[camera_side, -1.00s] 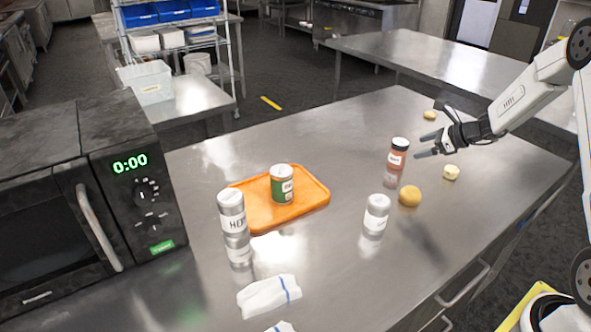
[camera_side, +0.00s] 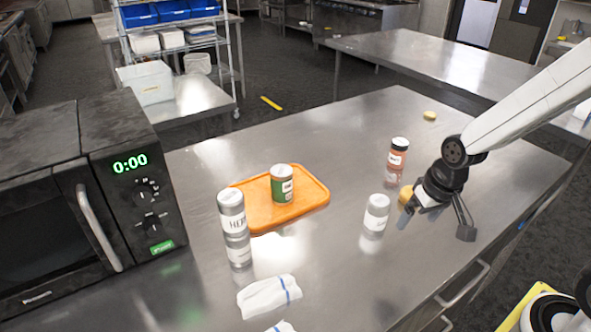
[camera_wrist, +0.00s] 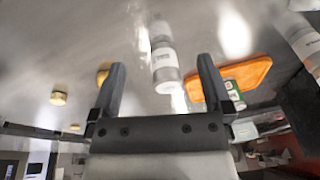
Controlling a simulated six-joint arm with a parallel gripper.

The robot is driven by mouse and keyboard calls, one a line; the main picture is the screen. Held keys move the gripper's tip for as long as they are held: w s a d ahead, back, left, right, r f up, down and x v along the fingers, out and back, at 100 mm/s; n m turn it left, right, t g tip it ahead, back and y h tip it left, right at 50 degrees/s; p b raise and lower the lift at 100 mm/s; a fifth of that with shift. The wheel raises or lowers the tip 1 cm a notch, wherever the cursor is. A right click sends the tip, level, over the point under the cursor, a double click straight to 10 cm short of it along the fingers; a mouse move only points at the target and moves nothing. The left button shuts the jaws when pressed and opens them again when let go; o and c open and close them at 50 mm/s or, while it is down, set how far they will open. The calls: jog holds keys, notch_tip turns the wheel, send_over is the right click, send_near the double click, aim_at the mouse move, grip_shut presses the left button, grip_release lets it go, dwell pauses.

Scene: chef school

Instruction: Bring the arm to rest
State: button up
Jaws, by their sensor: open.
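My gripper (camera_side: 420,210) is in the side view over the right part of the steel table. It is tilted down and left, partly in front of a round yellow-brown item (camera_side: 405,195). In the wrist view the gripper's two fingers (camera_wrist: 161,78) stand wide apart with nothing held between them. A white-labelled shaker (camera_side: 376,213) stands upright to the left of the gripper, apart from it.
An orange tray (camera_side: 313,197) holds a green-labelled can (camera_side: 282,184). A tall HERB container (camera_side: 231,212) stands left of it. A folded cloth (camera_side: 268,296) lies in front, and a microwave (camera_side: 50,210) is at the left.

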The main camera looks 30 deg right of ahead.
jog(key=s+n, duration=0.1)
jog(key=a+n, duration=0.1)
jog(key=shift+s+n, duration=0.4)
dwell(1.0)
